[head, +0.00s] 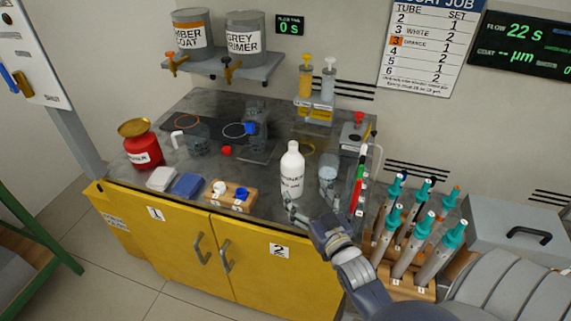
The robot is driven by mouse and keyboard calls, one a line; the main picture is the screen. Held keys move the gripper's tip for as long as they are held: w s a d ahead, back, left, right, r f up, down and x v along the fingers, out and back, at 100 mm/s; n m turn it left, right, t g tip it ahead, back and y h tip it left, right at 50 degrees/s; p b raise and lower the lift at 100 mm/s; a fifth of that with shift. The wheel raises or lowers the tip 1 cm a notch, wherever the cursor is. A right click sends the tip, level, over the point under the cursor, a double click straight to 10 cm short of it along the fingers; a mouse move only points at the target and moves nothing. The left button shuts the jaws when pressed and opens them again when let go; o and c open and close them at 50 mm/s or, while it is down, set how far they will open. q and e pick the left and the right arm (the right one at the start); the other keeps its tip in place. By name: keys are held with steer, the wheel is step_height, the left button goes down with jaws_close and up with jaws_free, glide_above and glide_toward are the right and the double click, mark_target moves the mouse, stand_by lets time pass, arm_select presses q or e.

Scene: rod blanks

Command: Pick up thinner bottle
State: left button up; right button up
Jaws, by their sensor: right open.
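The thinner bottle (292,169) is white with a narrow neck and dark lettering on its side. It stands upright on the dark bench top (265,205), near the front edge. My right gripper (294,211) reaches in from the lower right. Its fingers are open and lie in front of the bottle's lower part, close to its base. Whether a finger touches the bottle cannot be told. My left gripper is out of view.
A clear jar (328,172) stands just right of the bottle. A wooden block with small cups (230,196) lies left of it. A red can (142,148) stands far left. A rack of teal-topped tubes (413,283) stands right of my arm.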

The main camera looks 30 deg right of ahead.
mark_target(296, 177)
steer(key=shift+w+d+r, duration=0.15)
steer(key=shift+w, duration=0.9)
steer(key=shift+w+d+r+p, duration=0.1)
steer(key=shift+w+d+p, duration=0.05)
steer(key=shift+w, duration=0.5)
steer(key=shift+w+d+p, duration=0.1)
steer(key=shift+w+p, duration=0.05)
steer(key=shift+w, duration=0.8)
steer(key=shift+w+d, duration=0.2)
steer(key=shift+w, duration=0.4)
steer(key=w, duration=0.1)
steer(key=w+d+p, duration=0.1)
steer(key=w, duration=0.1)
steer(key=shift+w, duration=0.5)
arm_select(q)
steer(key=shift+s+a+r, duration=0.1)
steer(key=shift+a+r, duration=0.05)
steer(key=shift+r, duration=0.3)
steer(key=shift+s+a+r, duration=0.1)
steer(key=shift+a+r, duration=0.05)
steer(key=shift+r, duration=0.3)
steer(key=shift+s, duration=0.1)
